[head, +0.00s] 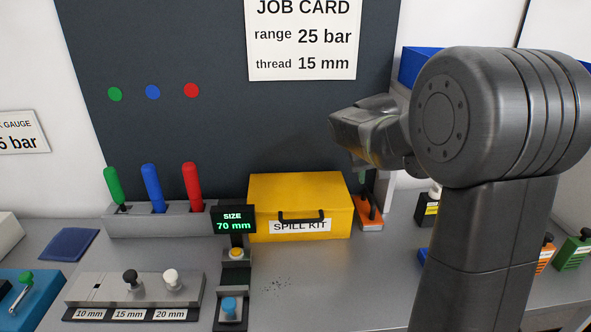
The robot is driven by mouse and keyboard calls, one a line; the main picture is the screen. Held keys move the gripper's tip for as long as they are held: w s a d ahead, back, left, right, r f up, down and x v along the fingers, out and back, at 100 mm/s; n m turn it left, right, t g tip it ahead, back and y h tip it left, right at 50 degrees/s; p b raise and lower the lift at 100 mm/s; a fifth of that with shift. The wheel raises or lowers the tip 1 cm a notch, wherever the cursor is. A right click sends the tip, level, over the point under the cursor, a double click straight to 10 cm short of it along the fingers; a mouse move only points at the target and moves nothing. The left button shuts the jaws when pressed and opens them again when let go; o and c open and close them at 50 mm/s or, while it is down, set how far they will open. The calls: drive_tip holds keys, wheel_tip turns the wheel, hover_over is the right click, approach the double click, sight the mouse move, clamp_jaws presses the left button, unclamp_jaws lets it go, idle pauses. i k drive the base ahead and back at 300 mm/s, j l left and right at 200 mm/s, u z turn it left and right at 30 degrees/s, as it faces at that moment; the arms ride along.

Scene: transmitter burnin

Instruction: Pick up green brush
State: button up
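The green brush (112,184) shows as a rounded green handle. It stands tilted slightly left in the leftmost slot of a grey rack (180,223) at the left back of the bench. Its lower end is hidden in the rack. My gripper (365,140) is in the air well to the right of the green brush, above and right of the yellow box. It is apart from the brush. My arm partly covers it and its fingers cannot be made out clearly.
A blue brush (152,187) and a red brush (193,186) stand in the same rack. A yellow spill kit box (300,190) and a size display (234,218) stand right of it. A blue pad (67,244) lies left. A knob holder (135,292) is in front.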

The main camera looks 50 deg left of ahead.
sight(110, 175)
drive_tip(key=l+u, duration=0.15)
drive_tip(key=u, duration=0.2)
drive_tip(key=k+l+u, duration=0.15)
drive_tip(key=u, duration=0.65)
drive_tip(key=i+u, duration=0.1)
drive_tip(key=u, duration=0.4)
drive_tip(key=j+u, duration=0.1)
drive_tip(key=u, duration=0.4)
drive_tip(key=i+u, duration=0.1)
drive_tip(key=u, duration=0.9)
drive_tip(key=i+l, duration=0.05)
drive_tip(key=l, duration=0.05)
